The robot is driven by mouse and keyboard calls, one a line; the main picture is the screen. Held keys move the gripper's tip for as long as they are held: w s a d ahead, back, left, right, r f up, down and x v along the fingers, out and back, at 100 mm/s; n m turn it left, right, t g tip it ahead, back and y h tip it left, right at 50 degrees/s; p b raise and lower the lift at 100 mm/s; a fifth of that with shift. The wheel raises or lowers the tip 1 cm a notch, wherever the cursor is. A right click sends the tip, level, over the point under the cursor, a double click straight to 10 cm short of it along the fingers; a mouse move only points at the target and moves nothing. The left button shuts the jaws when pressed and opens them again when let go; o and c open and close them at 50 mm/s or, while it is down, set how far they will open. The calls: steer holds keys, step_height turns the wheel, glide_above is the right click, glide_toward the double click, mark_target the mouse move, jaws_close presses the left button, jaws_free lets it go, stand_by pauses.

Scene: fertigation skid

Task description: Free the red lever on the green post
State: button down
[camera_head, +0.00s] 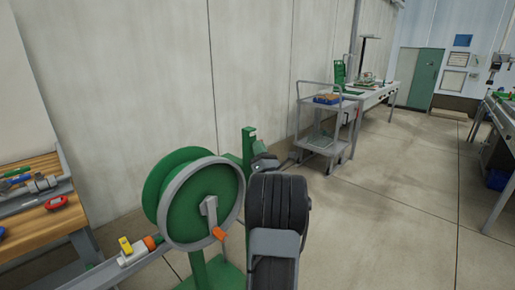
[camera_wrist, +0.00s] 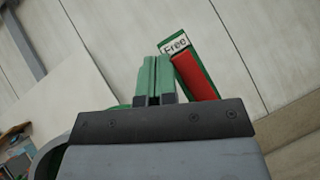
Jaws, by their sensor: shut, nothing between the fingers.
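The red lever (camera_wrist: 195,76) shows in the wrist view as a red bar lying along the green post (camera_wrist: 208,78). A white plate reading "Free" (camera_wrist: 176,46) is at the lever's upper end. My gripper (camera_wrist: 156,62) has its two green fingers shut together with nothing between them. The fingers are just left of the lever in the picture; I cannot tell whether they touch it. In the head view the green post (camera_head: 248,141) stands behind the reel, and my arm hides its lower part. The lever is not visible there.
A green hose reel (camera_head: 197,205) with an orange crank handle (camera_head: 219,234) stands left of my arm. A wooden workbench (camera_head: 45,220) is at far left. A grey cart (camera_head: 327,125) stands beyond the post by the wall.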

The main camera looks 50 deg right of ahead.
steer(key=shift+a, duration=0.1)
steer(key=s+a, duration=0.6)
steer(key=a, duration=0.5)
steer(key=shift+s+a+f, duration=0.15)
steer(key=shift+s+f, duration=0.05)
stand_by(0.4)
